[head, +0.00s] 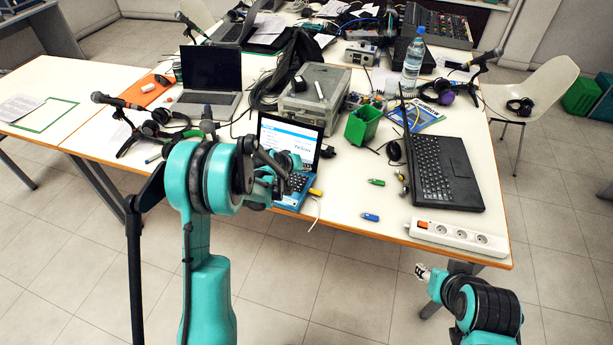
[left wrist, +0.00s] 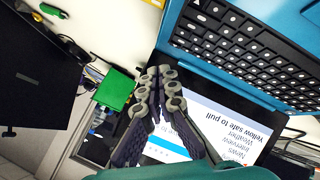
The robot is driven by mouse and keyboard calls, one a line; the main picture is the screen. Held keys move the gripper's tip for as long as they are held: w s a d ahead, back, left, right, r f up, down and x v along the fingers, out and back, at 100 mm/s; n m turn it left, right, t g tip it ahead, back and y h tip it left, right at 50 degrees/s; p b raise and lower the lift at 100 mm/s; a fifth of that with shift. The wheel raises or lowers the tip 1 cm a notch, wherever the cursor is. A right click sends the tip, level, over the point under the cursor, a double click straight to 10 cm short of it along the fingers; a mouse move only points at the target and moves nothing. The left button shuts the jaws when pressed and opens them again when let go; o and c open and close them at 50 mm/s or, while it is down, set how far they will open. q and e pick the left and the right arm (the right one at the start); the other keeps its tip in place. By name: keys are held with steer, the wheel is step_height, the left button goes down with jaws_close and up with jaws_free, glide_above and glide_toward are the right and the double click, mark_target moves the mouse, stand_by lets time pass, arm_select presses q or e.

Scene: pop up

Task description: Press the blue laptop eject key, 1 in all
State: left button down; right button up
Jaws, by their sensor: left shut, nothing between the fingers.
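The blue laptop (head: 293,190) stands open near the table's front edge, its screen lit with the words "Yellow safe to pull" in the left wrist view. Its black keyboard (left wrist: 255,55) fills the upper right there. A key with a pale, seemingly triangular mark (left wrist: 201,18) shows at the keyboard's left end; I cannot tell surely that it is the eject key. My left gripper (left wrist: 159,74) is shut and empty, in front of the screen in that view. In the head view my left arm hides part of the laptop. My right gripper (head: 422,271) hangs off the table's front edge; its jaws are too small to read.
A yellow stick (head: 315,192) is at the blue laptop's right side. A blue stick (head: 370,217) and a green stick (head: 376,182) lie on clear tabletop. A green bin (head: 363,125), black laptop (head: 447,172) and power strip (head: 458,237) are to the right.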

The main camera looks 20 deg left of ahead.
arm_select(q)
steer(key=shift+r+p, duration=0.9)
steer(key=shift+r, duration=0.9)
steer(key=shift+f, duration=0.1)
